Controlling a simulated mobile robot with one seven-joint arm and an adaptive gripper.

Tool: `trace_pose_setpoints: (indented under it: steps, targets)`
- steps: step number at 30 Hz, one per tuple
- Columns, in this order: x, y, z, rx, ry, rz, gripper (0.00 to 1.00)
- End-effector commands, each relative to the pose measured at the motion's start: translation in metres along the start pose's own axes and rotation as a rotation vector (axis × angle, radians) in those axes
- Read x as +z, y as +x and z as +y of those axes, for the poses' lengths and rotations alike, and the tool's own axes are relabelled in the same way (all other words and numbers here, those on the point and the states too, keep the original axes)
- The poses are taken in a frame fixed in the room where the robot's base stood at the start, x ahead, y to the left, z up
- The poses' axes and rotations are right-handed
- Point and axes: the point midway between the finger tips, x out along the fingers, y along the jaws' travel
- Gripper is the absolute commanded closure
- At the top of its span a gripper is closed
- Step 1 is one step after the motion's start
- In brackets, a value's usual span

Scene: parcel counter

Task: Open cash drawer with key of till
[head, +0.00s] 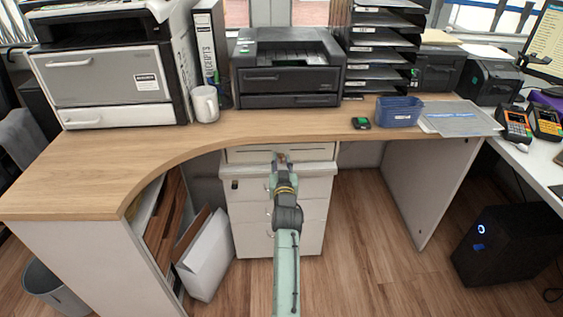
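A pale shallow drawer (243,155) sits right under the wooden desk top, above a white drawer cabinet (308,215). It looks shut and is probably the cash drawer. My gripper (281,157) is in front of its middle, at the end of my arm reaching forward. The gripper is small here and partly hidden by my own arm, so I cannot tell whether its fingers are open or whether it touches the drawer. I cannot make out a key in it. A small dark fitting (235,184) shows at the upper left of the cabinet front.
The wooden desk top (265,124) overhangs the drawer closely. A blue basket (399,111) and a small black device (361,123) with a green patch lie on it. White folders (206,262) lean left of the cabinet. Floor to the cabinet's right is clear.

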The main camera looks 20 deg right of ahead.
Motion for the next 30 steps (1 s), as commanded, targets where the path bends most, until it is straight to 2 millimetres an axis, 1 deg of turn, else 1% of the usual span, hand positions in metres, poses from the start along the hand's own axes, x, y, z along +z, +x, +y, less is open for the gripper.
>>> trace_pose_setpoints:
  steps: [3,14,30]
  targets:
    - [-0.0001,-0.0002,-0.0001,0.000,0.000,0.000,0.77]
    - [-0.0002,-0.0004,0.0000,0.000,0.000,0.000,1.00]
    - [-0.0001,-0.0004,-0.0001,0.000,0.010,0.000,1.00]
